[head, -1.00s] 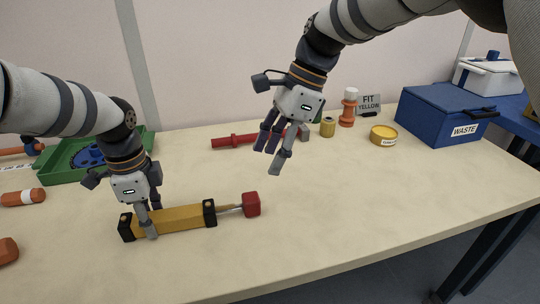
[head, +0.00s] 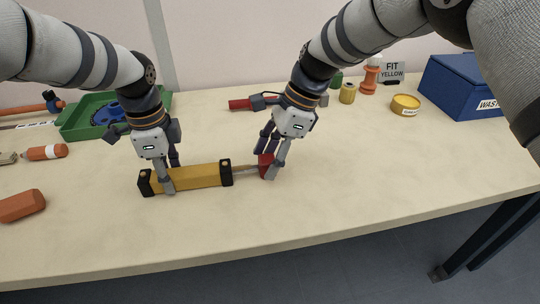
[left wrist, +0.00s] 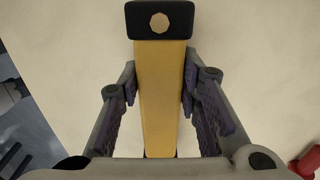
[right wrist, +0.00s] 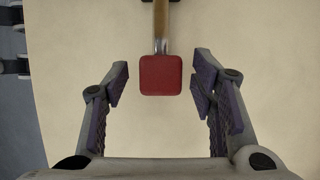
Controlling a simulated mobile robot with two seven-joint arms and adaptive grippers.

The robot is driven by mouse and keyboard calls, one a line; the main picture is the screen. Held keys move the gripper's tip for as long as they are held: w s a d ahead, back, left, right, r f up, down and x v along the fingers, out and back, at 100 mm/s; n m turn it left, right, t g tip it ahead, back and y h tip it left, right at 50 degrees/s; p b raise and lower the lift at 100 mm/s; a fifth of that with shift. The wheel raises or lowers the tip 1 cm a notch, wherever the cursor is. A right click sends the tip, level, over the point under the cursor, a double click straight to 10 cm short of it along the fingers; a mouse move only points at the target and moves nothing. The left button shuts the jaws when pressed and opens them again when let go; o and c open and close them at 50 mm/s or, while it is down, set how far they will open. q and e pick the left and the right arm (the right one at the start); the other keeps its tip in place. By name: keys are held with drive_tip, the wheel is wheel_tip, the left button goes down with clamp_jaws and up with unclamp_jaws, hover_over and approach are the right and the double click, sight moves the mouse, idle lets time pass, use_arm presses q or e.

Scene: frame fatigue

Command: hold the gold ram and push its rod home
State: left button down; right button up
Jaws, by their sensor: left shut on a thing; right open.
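The gold ram (head: 200,178) lies on the table with a black block at each end. It also shows in the left wrist view (left wrist: 161,85). My left gripper (head: 170,186) is shut on its body near the left end; the fingers lie along both sides (left wrist: 160,95). A thin rod (head: 246,168) sticks out of the right end block and carries a red square end (head: 265,164). My right gripper (head: 273,166) is open around the red end. In the right wrist view the red end (right wrist: 161,75) sits between the fingers, with gaps on both sides.
A green tray (head: 75,128) with a blue part stands at the back left. Orange parts (head: 47,152) lie at the left. A red part (head: 239,104), yellow cylinder (head: 347,93), yellow tin (head: 405,105) and blue waste box (head: 460,85) are at the back.

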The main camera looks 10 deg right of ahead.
sight(244, 168)
use_arm(q)
drive_tip(key=shift+s+f, duration=0.15)
drive_tip(key=shift+f, duration=0.05)
use_arm(e)
clamp_jaws()
use_arm(q)
drive_tip(key=shift+d, duration=0.1)
use_arm(e)
drive_tip(key=shift+a, duration=2.4)
unclamp_jaws()
drive_tip(key=v, duration=1.2)
